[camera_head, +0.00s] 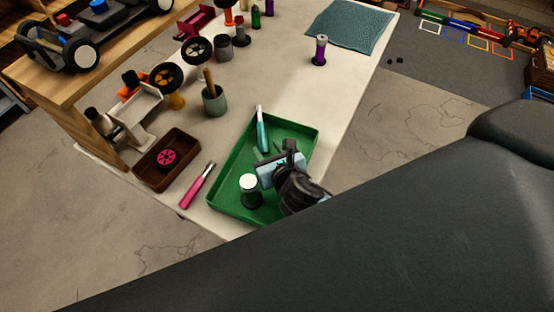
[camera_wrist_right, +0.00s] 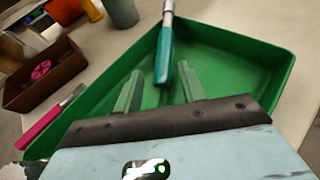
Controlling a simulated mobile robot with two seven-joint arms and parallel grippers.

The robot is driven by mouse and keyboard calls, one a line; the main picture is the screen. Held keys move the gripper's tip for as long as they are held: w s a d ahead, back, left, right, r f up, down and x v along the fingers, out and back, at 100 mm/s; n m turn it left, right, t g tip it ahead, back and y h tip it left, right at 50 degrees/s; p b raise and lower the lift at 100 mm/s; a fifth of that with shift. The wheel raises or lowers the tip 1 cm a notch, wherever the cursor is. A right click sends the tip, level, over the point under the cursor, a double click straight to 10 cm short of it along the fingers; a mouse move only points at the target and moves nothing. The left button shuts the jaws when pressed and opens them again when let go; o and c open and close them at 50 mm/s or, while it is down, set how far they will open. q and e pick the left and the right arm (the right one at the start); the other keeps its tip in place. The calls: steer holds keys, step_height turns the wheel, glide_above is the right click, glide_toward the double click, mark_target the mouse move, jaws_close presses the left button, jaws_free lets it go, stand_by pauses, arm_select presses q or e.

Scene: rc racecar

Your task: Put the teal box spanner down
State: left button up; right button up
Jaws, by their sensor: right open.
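The teal box spanner (camera_head: 262,136) has a teal handle and a silver end. It rests in the green tray (camera_head: 228,174), with its silver end over the far rim near the corner. In the right wrist view the spanner (camera_wrist_right: 164,60) points away from me, its teal handle end near the gap between my fingers. My right gripper (camera_head: 267,160) is over the tray and open; its two fingers also show in the right wrist view (camera_wrist_right: 160,92), apart from each other, with no grip on the spanner. My left gripper is not in view.
A pink-handled tool (camera_head: 195,188) lies left of the tray. A brown tray (camera_head: 143,172) holds a pink wheel (camera_head: 168,156). A grey cup (camera_head: 214,104) stands behind. A white-topped dark piece (camera_head: 250,183) shows at the green tray.

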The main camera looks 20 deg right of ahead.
steer(key=v, duration=0.6)
steer(key=shift+s+r, duration=0.1)
steer(key=shift+r, duration=0.05)
steer(key=shift+s, duration=0.1)
stand_by(0.3)
